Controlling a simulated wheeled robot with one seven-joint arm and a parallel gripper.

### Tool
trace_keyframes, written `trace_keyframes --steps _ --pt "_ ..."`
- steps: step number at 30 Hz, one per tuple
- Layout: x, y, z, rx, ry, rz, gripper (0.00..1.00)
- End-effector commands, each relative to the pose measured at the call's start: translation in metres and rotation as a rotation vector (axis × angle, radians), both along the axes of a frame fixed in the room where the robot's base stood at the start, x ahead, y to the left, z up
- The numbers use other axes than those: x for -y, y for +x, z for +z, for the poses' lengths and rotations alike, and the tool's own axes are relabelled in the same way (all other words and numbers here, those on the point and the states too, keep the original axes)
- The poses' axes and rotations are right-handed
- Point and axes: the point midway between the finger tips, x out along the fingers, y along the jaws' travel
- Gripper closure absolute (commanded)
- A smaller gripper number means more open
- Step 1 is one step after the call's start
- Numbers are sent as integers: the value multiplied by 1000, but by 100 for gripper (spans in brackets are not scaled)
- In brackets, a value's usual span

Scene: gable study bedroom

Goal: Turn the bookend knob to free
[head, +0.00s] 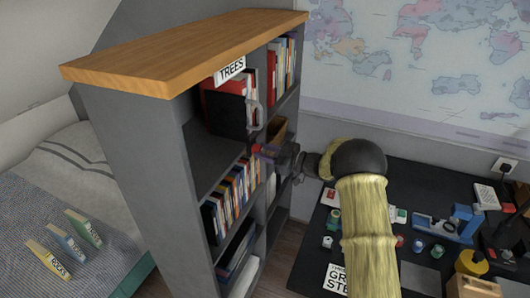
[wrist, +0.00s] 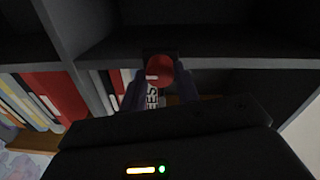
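The bookend knob (wrist: 160,70) is red with a short white mark, and sits on a dark mount in the upper middle of the wrist view. In the head view the red of the knob (head: 256,148) shows at the shelf front. My gripper (wrist: 161,88) points at it, with a dark finger on each side of the knob and a gap between them. The fingers look open; contact with the knob cannot be made out. In the head view my gripper (head: 274,152) is at the bookcase's middle shelf. A white label ending in "EES" (wrist: 152,98) shows between the fingers.
The grey bookcase (head: 135,165) with a wooden top holds rows of books (head: 230,198). A bed (head: 75,180) with several books is at left. A dark desk (head: 415,190) with small jars and a blue device (head: 450,222) is at right. My arm reaches over the desk.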

Motion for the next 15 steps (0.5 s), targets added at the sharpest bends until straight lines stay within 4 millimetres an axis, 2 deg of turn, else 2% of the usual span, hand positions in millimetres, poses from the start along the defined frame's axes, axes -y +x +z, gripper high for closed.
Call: trace_keyframes --steps 15 --pt "0 0 -3 99 -36 1 91"
